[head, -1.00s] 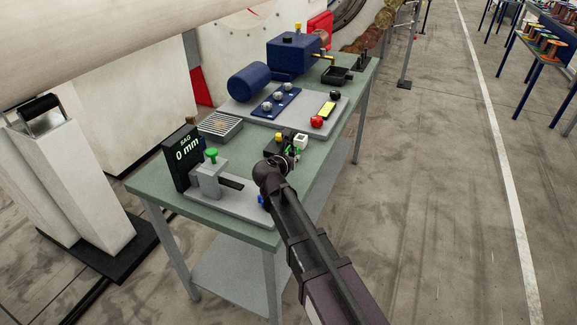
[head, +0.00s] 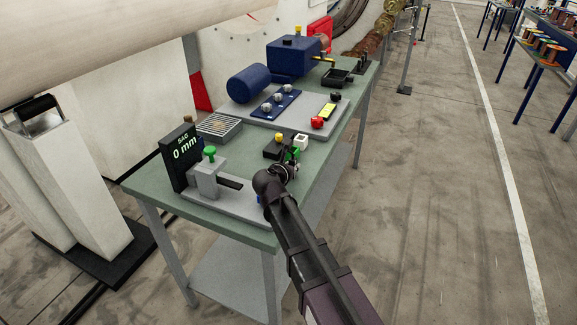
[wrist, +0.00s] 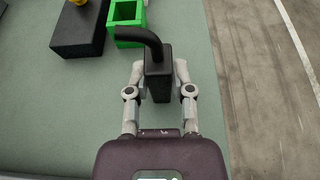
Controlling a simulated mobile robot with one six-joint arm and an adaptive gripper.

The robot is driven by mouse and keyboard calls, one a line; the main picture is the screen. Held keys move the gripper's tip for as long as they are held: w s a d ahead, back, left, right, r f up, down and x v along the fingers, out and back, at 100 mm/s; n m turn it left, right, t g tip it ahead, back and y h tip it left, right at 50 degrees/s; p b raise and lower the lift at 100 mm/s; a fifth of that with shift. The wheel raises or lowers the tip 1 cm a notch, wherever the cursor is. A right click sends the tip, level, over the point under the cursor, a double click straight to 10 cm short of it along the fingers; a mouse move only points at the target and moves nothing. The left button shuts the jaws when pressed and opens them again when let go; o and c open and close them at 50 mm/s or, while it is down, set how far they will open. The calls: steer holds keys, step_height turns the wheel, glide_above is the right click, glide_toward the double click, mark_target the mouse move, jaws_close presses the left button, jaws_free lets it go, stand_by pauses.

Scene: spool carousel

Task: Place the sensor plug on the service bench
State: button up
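The sensor plug looks to be the black block with a bent black cable stub (wrist: 158,76) in the wrist view. My gripper (wrist: 160,82) has one grey finger on each side of it, and both pads appear to press on its sides. In the head view my gripper (head: 290,172) is over the near right part of the green-topped service bench (head: 150,187); the plug is hard to make out there. I cannot tell whether the plug touches the bench top. A green open square holder (wrist: 125,20) is just beyond the plug, apparently empty.
A black box with a yellow knob (wrist: 78,30) is left of the green holder. A sag gauge with display (head: 180,157) and clamp is left of my gripper. Bare bench top shows left of the plug; the bench's right edge is close.

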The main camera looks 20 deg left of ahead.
steer(key=shift+o, duration=1.4)
steer(key=shift+r, duration=0.15)
steer(key=shift+s+r, duration=0.1)
steer(key=shift+r, duration=0.05)
steer(key=p+v, duration=0.5)
steer(key=v, duration=0.6)
steer(key=shift+s+r, duration=0.15)
steer(key=shift+s, duration=0.2)
steer(key=shift+d, duration=0.1)
